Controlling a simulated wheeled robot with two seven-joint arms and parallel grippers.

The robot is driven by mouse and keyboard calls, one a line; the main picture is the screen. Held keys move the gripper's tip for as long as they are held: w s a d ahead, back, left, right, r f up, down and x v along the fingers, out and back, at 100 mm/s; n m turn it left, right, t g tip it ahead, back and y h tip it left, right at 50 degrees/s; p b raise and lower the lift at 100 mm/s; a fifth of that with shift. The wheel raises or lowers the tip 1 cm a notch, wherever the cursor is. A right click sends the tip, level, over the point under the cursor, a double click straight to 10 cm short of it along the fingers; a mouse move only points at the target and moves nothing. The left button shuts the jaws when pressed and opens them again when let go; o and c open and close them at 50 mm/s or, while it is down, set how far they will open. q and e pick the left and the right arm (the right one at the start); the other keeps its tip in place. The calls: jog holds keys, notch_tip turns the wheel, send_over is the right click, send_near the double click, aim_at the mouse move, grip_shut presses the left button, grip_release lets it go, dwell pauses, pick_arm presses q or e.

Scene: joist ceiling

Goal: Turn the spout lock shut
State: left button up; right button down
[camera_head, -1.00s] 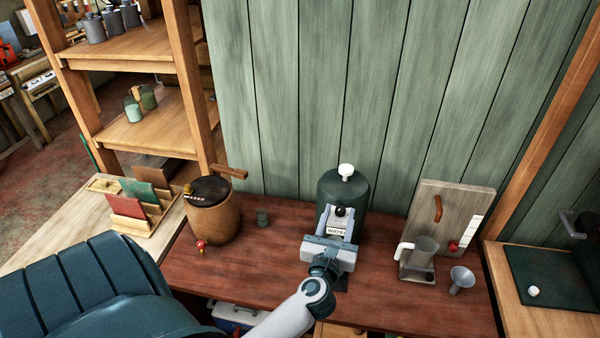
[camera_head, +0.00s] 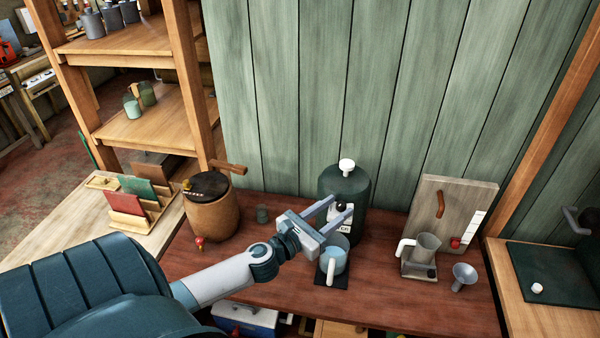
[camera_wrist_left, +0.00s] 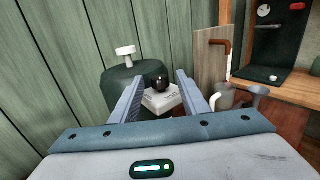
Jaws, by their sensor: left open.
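A dark green dispenser (camera_head: 346,187) stands on the red-brown counter, with a white knob on its lid. Its front carries a white label and a round black knob (camera_head: 341,205), which looks like the spout lock. In the left wrist view the black knob (camera_wrist_left: 160,81) shows between and beyond the two fingers. My left gripper (camera_head: 342,206) is open and reaches in from the left, its fingertips either side of the knob. I cannot tell whether they touch it. My right gripper is out of view.
A brown crock (camera_head: 212,216) with a red tap stands on the left of the counter. The front right counter is bare.

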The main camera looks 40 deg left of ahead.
pick_arm(q)
jog(key=shift+a+f+m+h+b, duration=0.15)
jog(key=shift+m+h+b, duration=0.15)
jog(key=shift+h+b, duration=0.15)
jog(key=shift+a+f+m+h+b, duration=0.1)
jog(key=shift+m+h+b, duration=0.2)
jog(key=shift+h, duration=0.25)
jog(key=s+a+b, duration=0.4)
jog(key=s+b, duration=0.3)
jog(key=s, duration=1)
jog(key=s+d+f+m+g+h, duration=0.1)
jog(key=s+d+f+m+g, duration=0.1)
jog(key=d+f+m, duration=0.4)
jog(key=s+d+f+m+g+h, duration=0.1)
jog(key=d+f+m+g, duration=0.4)
jog(key=f+m, duration=0.8)
jog(key=shift+s+d+f+m+h, duration=0.4)
jog(key=shift+s+d+f, duration=0.3)
jog(key=shift+f, duration=2.3)
